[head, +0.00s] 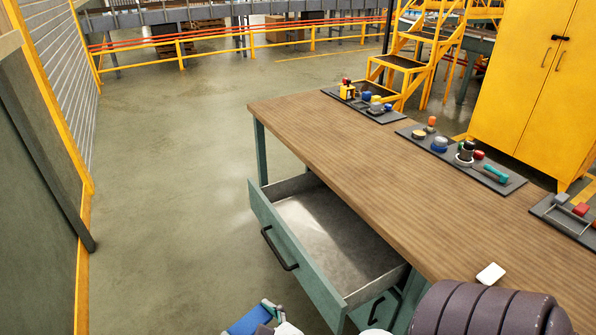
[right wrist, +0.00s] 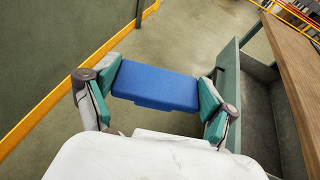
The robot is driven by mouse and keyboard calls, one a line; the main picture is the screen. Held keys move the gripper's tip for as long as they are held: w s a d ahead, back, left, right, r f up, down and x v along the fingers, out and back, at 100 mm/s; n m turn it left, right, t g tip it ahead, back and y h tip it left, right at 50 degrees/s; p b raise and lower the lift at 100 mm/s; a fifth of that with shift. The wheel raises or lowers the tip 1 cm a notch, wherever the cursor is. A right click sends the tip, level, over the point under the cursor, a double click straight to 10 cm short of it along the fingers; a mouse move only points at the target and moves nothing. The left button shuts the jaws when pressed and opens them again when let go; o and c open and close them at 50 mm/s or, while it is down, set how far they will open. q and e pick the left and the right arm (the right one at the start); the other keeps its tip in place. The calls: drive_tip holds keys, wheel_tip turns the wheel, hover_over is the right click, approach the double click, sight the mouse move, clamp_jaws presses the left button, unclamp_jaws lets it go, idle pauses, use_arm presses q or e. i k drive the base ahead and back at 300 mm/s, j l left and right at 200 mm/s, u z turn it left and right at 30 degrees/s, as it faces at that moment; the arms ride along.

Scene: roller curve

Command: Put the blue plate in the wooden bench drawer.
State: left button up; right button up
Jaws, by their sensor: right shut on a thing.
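The blue plate (right wrist: 155,84) is a flat blue rectangular piece between the teal finger pads of my right gripper (right wrist: 158,88) in the right wrist view. The gripper is shut on it from both sides. In the head view only a corner of the plate (head: 246,322) shows at the bottom edge, left of the drawer front. The wooden-topped bench (head: 400,180) has a teal drawer (head: 278,238) pulled open. Its grey inside looks empty. In the right wrist view the drawer (right wrist: 227,85) is right of the plate, apart from it. My left gripper is out of view.
Dark boards with small coloured parts (head: 440,146) lie along the bench's far side. A white block (head: 490,274) lies on the bench top. A yellow cabinet (head: 525,85) stands behind. Floor left of the drawer is clear up to a yellow-edged wall (head: 82,250).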

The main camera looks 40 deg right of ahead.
sight(345, 269)
drive_tip(key=i+z, duration=0.2)
drive_tip(key=i, duration=0.4)
drive_tip(key=i+z, duration=0.25)
drive_tip(key=i, duration=0.35)
drive_tip(key=i+j+z, duration=0.2)
drive_tip(key=i, duration=0.4)
drive_tip(key=i+z, duration=0.3)
drive_tip(key=z, duration=0.2)
drive_tip(key=i+z, duration=0.25)
drive_tip(key=z, duration=0.25)
drive_tip(key=i+j+z, duration=0.25)
drive_tip(key=z, duration=0.2)
drive_tip(key=i+z, duration=0.15)
drive_tip(key=z, duration=0.25)
drive_tip(key=i+z, duration=0.15)
drive_tip(key=z, duration=0.25)
drive_tip(key=i+j+z, duration=0.1)
drive_tip(key=z, duration=0.3)
drive_tip(key=i+j+z, duration=0.15)
drive_tip(key=z, duration=0.2)
